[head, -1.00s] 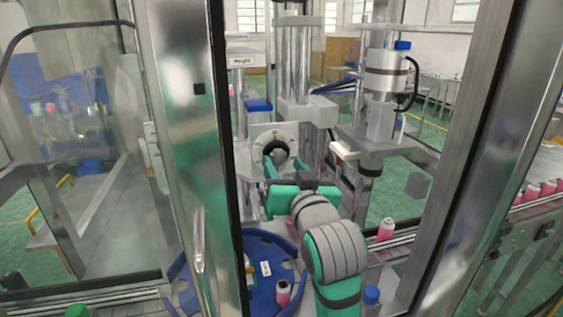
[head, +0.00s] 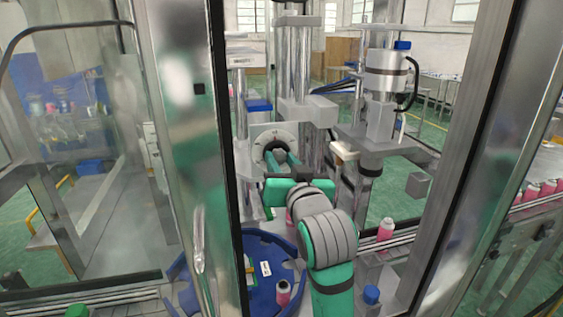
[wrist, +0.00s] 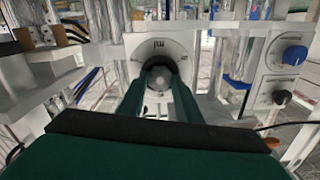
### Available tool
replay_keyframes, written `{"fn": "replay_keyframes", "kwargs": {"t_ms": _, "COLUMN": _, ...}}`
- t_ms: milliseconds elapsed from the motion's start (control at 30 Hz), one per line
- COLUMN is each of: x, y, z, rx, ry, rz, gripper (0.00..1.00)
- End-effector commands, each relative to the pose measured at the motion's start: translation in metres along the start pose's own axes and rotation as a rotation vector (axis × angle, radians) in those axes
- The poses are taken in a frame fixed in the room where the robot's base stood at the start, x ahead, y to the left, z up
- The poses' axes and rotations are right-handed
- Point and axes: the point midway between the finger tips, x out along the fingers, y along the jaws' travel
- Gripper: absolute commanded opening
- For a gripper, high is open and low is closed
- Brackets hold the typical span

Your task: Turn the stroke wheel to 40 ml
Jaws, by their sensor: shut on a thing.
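The stroke wheel (head: 274,140) is a dark round knob with a pale marked dial ring, set on a grey plate in the machine's middle. It also shows at the top centre of the wrist view (wrist: 158,52). My gripper (head: 277,156) reaches it from the front, and its two green fingers are shut on the wheel's hub, one on each side. In the wrist view the fingertips (wrist: 158,72) meet the dark hub. The dial's numbers are too small to read, and the fingers hide the lower part of the dial.
A blue round table (head: 262,300) with a pink can (head: 283,292) lies below. Metal columns (head: 294,65) stand behind the wheel. The door frame (head: 190,150) is close on the left. In the wrist view a blue knob (wrist: 294,55) sits on a panel at right.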

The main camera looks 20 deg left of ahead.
Motion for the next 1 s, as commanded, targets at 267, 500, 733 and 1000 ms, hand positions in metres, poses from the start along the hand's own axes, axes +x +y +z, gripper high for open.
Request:
{"fn": "replay_keyframes", "kwargs": {"t_ms": 267, "x": -0.0003, "y": 0.0004, "z": 0.0004, "rx": -0.114, "ry": -0.001, "rz": 0.001, "gripper": 0.09}}
{"fn": "replay_keyframes", "kwargs": {"t_ms": 500, "x": -0.0003, "y": 0.0004, "z": 0.0006, "rx": -0.314, "ry": -0.001, "rz": 0.001, "gripper": 0.09}}
{"fn": "replay_keyframes", "kwargs": {"t_ms": 733, "x": -0.0005, "y": 0.0007, "z": 0.0007, "rx": -0.534, "ry": -0.002, "rz": 0.002, "gripper": 0.09}}
{"fn": "replay_keyframes", "kwargs": {"t_ms": 1000, "x": -0.0003, "y": -0.0003, "z": 0.0008, "rx": -0.771, "ry": -0.002, "rz": 0.0, "gripper": 0.09}}
